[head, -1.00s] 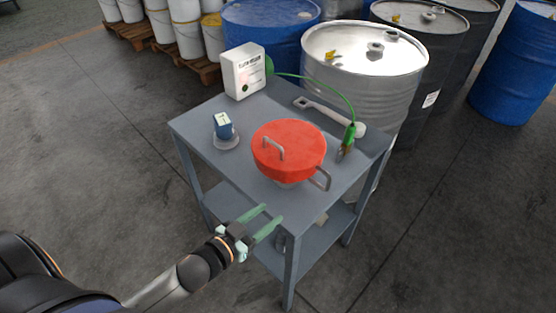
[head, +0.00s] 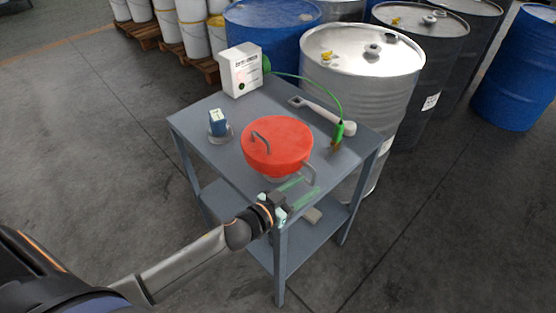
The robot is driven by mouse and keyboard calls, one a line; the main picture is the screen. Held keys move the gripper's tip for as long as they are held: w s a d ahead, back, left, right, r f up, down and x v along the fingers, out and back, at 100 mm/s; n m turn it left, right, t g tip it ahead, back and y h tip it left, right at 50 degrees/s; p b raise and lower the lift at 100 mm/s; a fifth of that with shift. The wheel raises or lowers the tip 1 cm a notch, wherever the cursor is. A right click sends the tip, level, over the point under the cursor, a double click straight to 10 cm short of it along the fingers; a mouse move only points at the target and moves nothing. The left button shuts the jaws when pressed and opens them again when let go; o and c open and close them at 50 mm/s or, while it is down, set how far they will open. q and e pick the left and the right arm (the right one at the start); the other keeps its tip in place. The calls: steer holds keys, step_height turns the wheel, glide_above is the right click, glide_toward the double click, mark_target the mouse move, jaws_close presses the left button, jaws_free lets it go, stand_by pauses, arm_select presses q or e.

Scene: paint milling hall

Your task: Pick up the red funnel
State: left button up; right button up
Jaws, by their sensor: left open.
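I cannot tell whether a finger touches that handle. My right gripper is not in view.
Drums (head: 362,85) stand close behind. Floor at the front is clear.

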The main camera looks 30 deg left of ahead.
mark_target(311, 183)
arm_select(q)
steer(key=shift+x, duration=1.75)
jaws_close()
steer(key=shift+d, duration=0.1)
steer(key=shift+r, duration=0.1)
